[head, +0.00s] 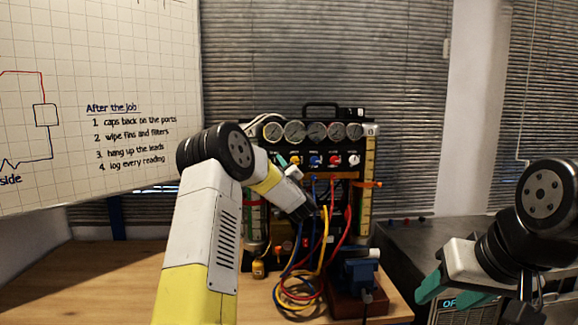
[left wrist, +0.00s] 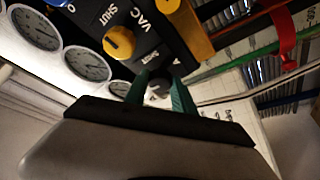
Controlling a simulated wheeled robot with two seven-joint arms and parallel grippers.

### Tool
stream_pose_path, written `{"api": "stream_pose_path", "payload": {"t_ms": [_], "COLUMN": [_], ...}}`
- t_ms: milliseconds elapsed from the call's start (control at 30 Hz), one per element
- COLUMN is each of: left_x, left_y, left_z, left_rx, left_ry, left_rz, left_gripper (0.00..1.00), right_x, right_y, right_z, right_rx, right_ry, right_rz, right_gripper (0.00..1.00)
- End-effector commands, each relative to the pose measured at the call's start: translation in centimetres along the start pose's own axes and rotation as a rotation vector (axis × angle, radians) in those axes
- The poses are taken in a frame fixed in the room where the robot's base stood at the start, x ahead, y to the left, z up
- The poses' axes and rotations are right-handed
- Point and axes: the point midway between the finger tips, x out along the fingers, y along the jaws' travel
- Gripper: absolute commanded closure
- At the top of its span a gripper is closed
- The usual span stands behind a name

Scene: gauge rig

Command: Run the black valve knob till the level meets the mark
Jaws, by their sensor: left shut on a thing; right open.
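The black valve knob (left wrist: 158,88) shows in the left wrist view, dark and partly covered by the green fingers of my left gripper (left wrist: 160,92). The gripper is shut on the knob. In the head view my left gripper (head: 281,160) is at the left end of the knob row, mostly behind my own arm. A level column (head: 368,200) with a pale yellow scale stands at the rig's right side, with an orange-red marker (head: 368,184) across it. The liquid level is too small to read. My right gripper (head: 455,293) is open at the lower right, away from the rig.
Yellow (head: 295,160), blue (head: 315,160), red (head: 333,160) and white (head: 353,160) knobs continue the row beneath several round gauges (head: 315,132). Coloured hoses (head: 300,288) hang and coil in front. A blue vise-like tool (head: 358,270) stands on the table. A whiteboard (head: 130,80) is at left.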

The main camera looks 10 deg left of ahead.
Motion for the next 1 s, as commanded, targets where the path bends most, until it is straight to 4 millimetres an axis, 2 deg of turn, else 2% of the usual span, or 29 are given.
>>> {"api": "stream_pose_path", "payload": {"t_ms": [300,800,833,900,1000], "left_x": [-0.02,-0.02,-0.02,-0.01,-0.01], "left_y": [0.07,0.03,0.03,0.03,0.04], "left_z": [0.07,0.07,0.07,0.05,0.04], "left_rx": [-0.092,-0.105,-0.105,-0.105,-0.105], "left_ry": [-0.002,-0.002,-0.002,-0.002,-0.002], "left_rz": [-0.039,-0.045,-0.045,-0.045,-0.044], "left_gripper": [1.0,1.0,0.64,0.5,0.48], "right_x": [0.0,0.0,0.0,0.0,0.0], "right_y": [0.0,0.0,0.0,0.0,0.0], "right_z": [0.0,0.0,0.0,0.0,0.0], "right_rx": [0.0,0.0,0.0,0.0,0.0], "right_ry": [0.0,0.0,0.0,0.0,0.0], "right_rz": [0.0,0.0,0.0,0.0,0.0], "right_gripper": [0.48,0.48,0.48,0.48,0.48]}}
